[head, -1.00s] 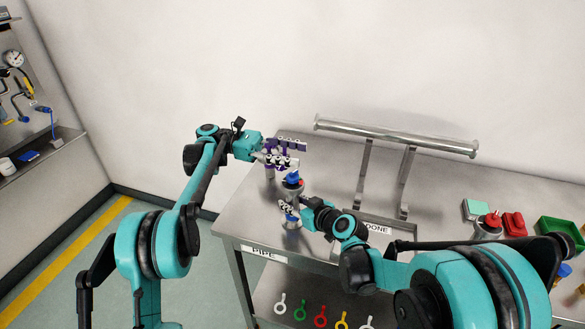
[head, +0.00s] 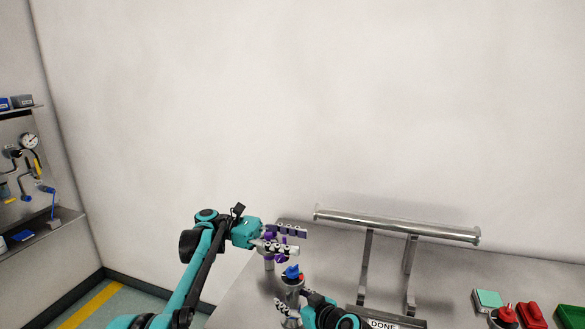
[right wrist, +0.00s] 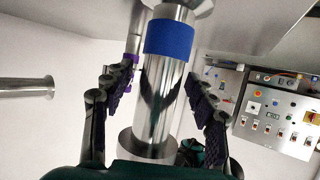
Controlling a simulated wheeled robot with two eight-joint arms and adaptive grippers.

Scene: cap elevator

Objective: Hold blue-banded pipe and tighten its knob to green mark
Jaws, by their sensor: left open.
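The blue-banded pipe (right wrist: 168,95) stands upright in the right wrist view, its blue band (right wrist: 170,38) near the top. My right gripper (right wrist: 162,76) has one finger on each side of it, with visible gaps, so it looks open around the pipe. In the head view a blue knob (head: 292,270) tops this pipe, with a small red spot beside it. I see no green mark.
A metal rail (head: 395,227) on posts stands at the back of the table. A DONE label (head: 384,324) is at the bottom edge. Red-topped parts (head: 505,315), a pale green block (head: 488,299) and a green bin (head: 570,311) sit at right. A control panel (right wrist: 275,110) shows behind.

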